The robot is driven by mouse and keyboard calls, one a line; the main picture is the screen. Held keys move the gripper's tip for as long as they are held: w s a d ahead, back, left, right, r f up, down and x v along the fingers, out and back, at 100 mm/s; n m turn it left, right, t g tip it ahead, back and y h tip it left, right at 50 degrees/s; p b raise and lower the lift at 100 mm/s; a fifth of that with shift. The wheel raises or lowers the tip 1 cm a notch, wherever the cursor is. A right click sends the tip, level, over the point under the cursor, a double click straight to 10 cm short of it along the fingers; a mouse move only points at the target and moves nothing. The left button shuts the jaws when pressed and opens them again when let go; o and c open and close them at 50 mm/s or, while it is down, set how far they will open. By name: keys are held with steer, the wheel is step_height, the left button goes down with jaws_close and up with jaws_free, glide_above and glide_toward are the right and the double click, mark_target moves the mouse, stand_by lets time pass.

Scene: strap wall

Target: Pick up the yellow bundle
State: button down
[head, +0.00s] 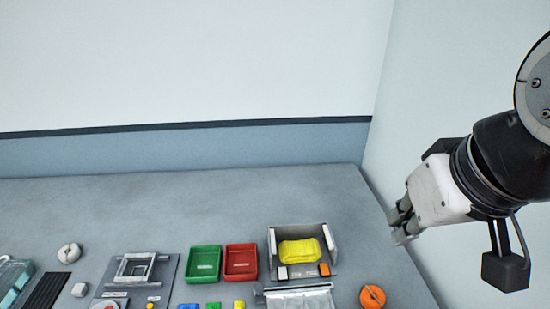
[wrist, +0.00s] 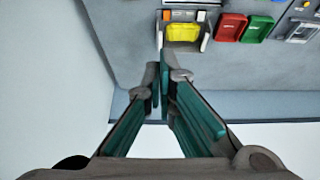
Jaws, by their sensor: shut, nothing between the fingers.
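The yellow bundle (head: 300,251) lies in a grey open-topped holder (head: 329,239) with raised side walls, on the grey table. It also shows in the wrist view (wrist: 183,32), beyond my fingertips. My gripper (head: 401,222) is at the right, above the table's right edge and apart from the bundle. In the wrist view my gripper's fingertips (wrist: 160,80) are close together with nothing between them.
A red tray (head: 241,262) and a green tray (head: 204,263) stand left of the holder. A white and an orange block sit at its front. An orange round object (head: 372,297) lies at front right. A wall rises along the right.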

steer(key=c, duration=2.3)
jaws_free()
steer(key=o, duration=0.5)
steer(key=shift+w, duration=0.1)
steer(key=o, duration=0.4)
steer(key=shift+w+f+m, duration=0.1)
steer(key=shift+w+m, duration=0.2)
steer(key=shift+o, duration=1.2)
steer(key=w+f+m+g+h, duration=0.1)
steer(key=w+f+m+g, duration=0.1)
steer(key=w+m, duration=0.2)
steer(key=w, duration=0.3)
steer(key=shift+a+f+m, duration=0.35)
steer(key=shift+a+m, duration=0.05)
steer(key=m+g+y+b, duration=0.1)
steer(key=m+g, duration=0.2)
steer(key=m, duration=1)
glide_above(301, 247)
step_height(301, 247, down, 18)
steer(key=f, duration=0.8)
steer(key=shift+s+a, duration=0.15)
steer(key=shift+a, duration=0.2)
steer(key=shift+w+d+f, duration=0.1)
steer(key=shift+d+f, duration=0.05)
steer(key=shift+f, duration=1.15)
steer(key=shift+w+d+f, duration=0.1)
steer(key=shift+d+f, duration=0.05)
steer(key=shift+f, duration=1.1)
